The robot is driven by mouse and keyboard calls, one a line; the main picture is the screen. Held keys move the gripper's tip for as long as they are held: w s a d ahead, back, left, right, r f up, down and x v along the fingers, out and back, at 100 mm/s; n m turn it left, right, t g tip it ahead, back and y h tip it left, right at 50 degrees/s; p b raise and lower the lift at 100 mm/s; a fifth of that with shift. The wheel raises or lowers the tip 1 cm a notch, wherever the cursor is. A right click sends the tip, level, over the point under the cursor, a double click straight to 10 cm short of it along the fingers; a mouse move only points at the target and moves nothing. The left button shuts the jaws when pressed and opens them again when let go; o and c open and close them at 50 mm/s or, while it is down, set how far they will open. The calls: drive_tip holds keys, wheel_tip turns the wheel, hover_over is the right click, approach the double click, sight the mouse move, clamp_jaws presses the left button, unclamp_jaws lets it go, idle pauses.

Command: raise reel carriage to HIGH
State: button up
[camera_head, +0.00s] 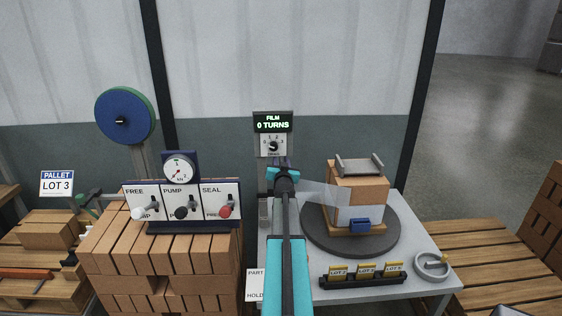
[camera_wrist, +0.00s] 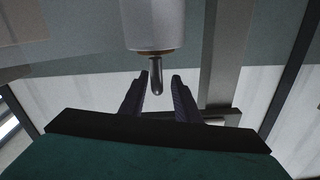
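A grey-white cylinder (camera_wrist: 156,22), which looks like the film reel of the carriage, fills the top middle of the wrist view. A dark round-tipped pin (camera_wrist: 157,76) hangs from its underside. My gripper (camera_wrist: 159,84) is open, with one finger on each side of the pin's lower end and gaps showing on both sides. In the head view my gripper (camera_head: 283,163) is at the post (camera_head: 264,185) under the film display, and my arm hides most of the carriage. Clear film (camera_head: 322,194) runs from there to the brick pack (camera_head: 358,190). No HIGH mark is readable.
The film display (camera_head: 273,123) reads 0 TURNS above a small dial (camera_head: 273,146). The brick pack stands on a dark turntable (camera_head: 318,236) to the right. A switch panel (camera_head: 182,205) with FREE, PUMP and SEAL stands left. A lot-tag rack (camera_head: 362,280) and grey ring (camera_head: 432,265) lie in front.

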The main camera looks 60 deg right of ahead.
drive_tip(key=shift+s+a+f, duration=0.1)
drive_tip(key=shift+s, duration=0.05)
drive_tip(key=shift+s+a, duration=0.2)
drive_tip(key=shift+a, duration=0.05)
drive_tip(key=shift+b+v, duration=0.35)
drive_tip(key=shift+v, duration=0.65)
drive_tip(key=b+v, duration=0.1)
drive_tip(key=v, duration=0.9)
drive_tip(key=shift+s+a+b, duration=0.15)
drive_tip(key=shift+a+b, duration=0.15)
drive_tip(key=shift+a, duration=0.1)
